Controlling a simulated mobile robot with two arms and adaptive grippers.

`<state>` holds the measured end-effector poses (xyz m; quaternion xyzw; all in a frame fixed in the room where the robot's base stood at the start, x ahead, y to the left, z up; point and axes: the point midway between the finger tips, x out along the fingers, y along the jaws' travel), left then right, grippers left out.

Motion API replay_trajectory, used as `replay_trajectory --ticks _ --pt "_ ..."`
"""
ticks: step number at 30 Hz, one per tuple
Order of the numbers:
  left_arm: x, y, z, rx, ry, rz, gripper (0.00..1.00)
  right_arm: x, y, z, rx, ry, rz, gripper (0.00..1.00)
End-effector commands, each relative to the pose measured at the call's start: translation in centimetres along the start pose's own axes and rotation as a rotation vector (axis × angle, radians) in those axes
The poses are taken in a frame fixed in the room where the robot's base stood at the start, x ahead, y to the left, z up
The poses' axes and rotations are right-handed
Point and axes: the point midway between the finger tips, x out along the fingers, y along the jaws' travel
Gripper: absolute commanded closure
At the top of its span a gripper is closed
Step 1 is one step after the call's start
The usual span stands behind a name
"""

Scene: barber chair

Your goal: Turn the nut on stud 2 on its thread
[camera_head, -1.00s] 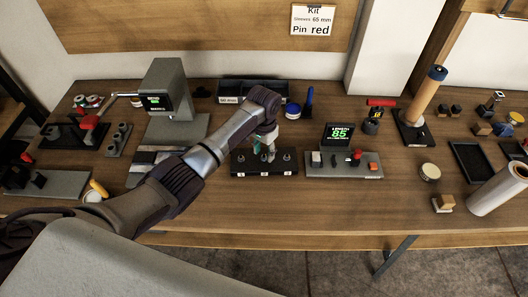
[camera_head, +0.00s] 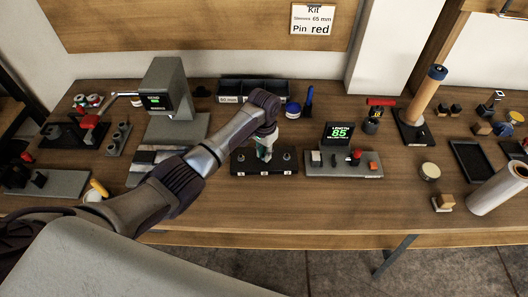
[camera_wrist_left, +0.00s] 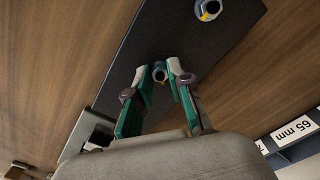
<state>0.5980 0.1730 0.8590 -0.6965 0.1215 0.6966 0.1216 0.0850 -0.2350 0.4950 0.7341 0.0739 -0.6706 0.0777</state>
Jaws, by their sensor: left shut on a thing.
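The black stud block (camera_head: 262,171) lies on the bench at the middle, with its studs in a row. The outer studs with their nuts show at the left (camera_head: 240,157) and right (camera_head: 286,156). My left gripper (camera_head: 265,152) points down over the middle stud and hides most of it. In the left wrist view, my left gripper's fingertips (camera_wrist_left: 159,68) are shut on the nut (camera_wrist_left: 159,74) of that stud, one on each side. Another nut (camera_wrist_left: 208,9) sits on the block at the top of that view. My right gripper is not in view.
A grey fixture with a display reading 85 (camera_head: 338,134) stands close to the right of the block. A grey machine (camera_head: 166,90) stands to the left, and an open dark bin (camera_head: 254,88) is behind. The bench front edge (camera_head: 300,231) is clear.

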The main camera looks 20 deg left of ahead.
Motion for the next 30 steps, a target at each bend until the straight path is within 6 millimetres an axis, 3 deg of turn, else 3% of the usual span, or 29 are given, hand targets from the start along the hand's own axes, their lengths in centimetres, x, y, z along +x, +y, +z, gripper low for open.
replay_trajectory --ticks 8,30 --pt "-0.2 -0.1 0.0 0.119 -0.002 -0.001 1.00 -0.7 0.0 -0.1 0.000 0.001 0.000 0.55" --pt "-0.1 0.0 0.0 0.753 0.000 0.000 1.00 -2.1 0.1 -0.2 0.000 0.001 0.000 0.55"
